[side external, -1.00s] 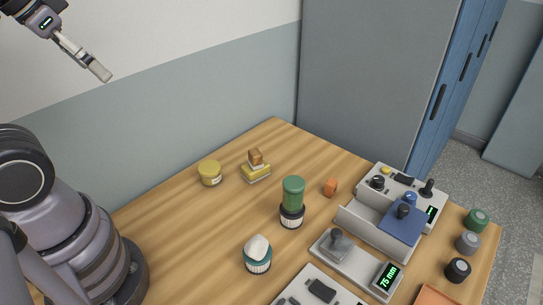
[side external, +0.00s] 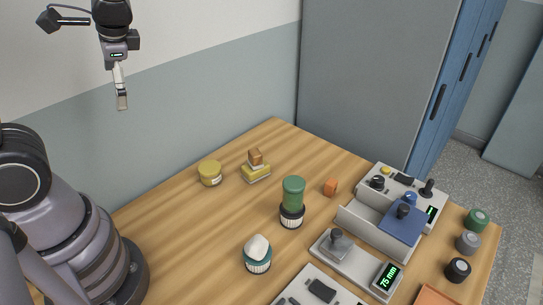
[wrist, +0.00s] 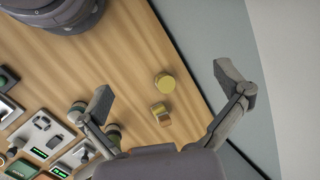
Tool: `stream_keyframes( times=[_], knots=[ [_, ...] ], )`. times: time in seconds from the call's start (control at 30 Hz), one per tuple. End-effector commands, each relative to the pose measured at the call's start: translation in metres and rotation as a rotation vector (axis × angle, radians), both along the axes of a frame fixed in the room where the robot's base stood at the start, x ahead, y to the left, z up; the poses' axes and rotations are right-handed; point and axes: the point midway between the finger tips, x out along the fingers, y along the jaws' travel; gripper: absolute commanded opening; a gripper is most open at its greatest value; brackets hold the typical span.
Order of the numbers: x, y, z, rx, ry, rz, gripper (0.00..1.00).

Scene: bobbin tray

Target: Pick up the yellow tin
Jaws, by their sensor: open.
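The yellow tin (side external: 210,173) stands upright on the wooden table near its back left edge, in the side view. It has a pale label on its side. In the wrist view the yellow tin (wrist: 164,81) shows from above, between the two fingers and well beyond them. My gripper (side external: 122,104) is high above the table, up and to the left of the tin, pointing down. In the wrist view my gripper (wrist: 162,88) has its fingers spread wide and nothing between them.
A green jar on a dark jar (side external: 292,200) and a teal tin with a white lump (side external: 257,252) stand nearer. Control boxes (side external: 380,225) fill the right. The wall is behind the tin.

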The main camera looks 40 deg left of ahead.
Motion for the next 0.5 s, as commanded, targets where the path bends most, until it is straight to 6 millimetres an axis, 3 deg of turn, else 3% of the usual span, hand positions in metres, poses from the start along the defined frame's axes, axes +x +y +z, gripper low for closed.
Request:
stream_keyframes(
  times=[0.27,0.5],
  knots=[
    [0.055,0.027,-0.052,0.447,0.442,-0.283,0.98],
    [0.112,0.026,-0.115,0.832,0.696,-0.622,0.98]
  ],
)
